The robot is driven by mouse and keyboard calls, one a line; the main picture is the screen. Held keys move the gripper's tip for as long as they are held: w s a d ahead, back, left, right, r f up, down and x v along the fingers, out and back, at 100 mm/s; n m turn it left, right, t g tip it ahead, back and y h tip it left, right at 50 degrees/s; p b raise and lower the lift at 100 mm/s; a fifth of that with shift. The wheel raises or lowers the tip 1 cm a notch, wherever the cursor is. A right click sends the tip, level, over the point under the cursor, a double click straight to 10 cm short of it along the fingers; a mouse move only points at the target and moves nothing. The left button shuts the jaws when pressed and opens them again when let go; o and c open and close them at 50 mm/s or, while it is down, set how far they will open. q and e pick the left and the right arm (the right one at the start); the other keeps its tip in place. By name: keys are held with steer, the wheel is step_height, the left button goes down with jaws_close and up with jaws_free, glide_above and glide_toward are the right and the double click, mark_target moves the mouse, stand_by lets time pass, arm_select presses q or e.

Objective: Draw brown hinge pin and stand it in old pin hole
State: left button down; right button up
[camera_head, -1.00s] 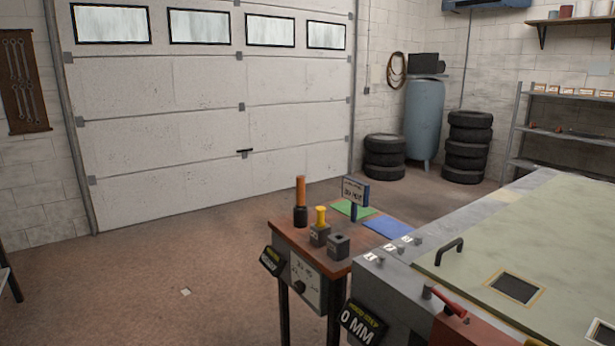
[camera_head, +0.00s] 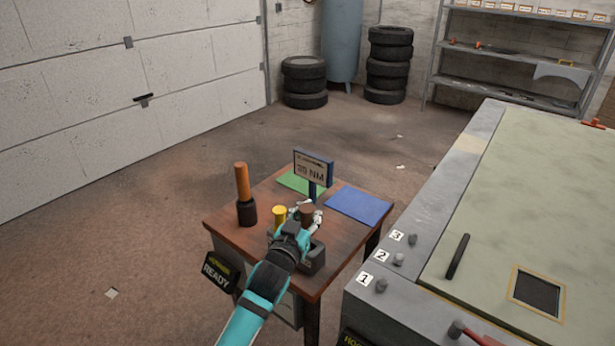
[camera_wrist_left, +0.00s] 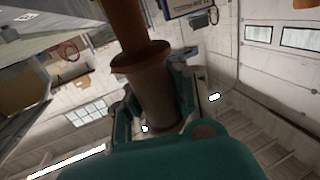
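The brown hinge pin (camera_head: 306,211) is between the fingers of my left gripper (camera_head: 305,217), over the small wooden table. In the left wrist view the pin (camera_wrist_left: 150,80) shows large, with a flange, and the gripper's fingers (camera_wrist_left: 155,100) close on its two sides. A dark grey block (camera_head: 314,260) stands just below and to the right of the gripper; its top is mostly hidden by the gripper. Whether the pin's lower end touches the block is hidden. A yellow-topped pin (camera_head: 279,214) stands just left of the gripper. My right gripper is not in view.
An orange-handled tool (camera_head: 243,183) stands upright on the wooden table (camera_head: 222,222), left of the gripper. A sign reading 30 NM (camera_head: 312,170) stands behind. Green (camera_head: 300,182) and blue (camera_head: 358,204) mats lie flat. The large bench (camera_head: 470,190) with numbered studs is to the right.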

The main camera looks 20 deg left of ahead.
arm_select(q)
steer(key=shift+w+r+p, duration=0.5)
steer(key=shift+w+r, duration=1.25)
steer(key=shift+w, duration=0.55)
steer(key=shift+m+h, duration=0.4)
steer(key=shift+h, duration=0.4)
steer(key=f+b, duration=0.1)
steer(key=f, duration=0.1)
steer(key=f+b, duration=0.1)
steer(key=f, duration=0.1)
steer(key=f+b, duration=0.2)
steer(key=shift+w+a, duration=0.15)
steer(key=shift+w, duration=0.2)
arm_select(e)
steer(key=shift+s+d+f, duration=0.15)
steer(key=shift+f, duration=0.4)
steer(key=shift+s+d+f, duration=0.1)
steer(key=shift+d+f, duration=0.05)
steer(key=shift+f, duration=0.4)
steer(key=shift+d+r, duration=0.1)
arm_select(q)
steer(key=shift+y, duration=0.4)
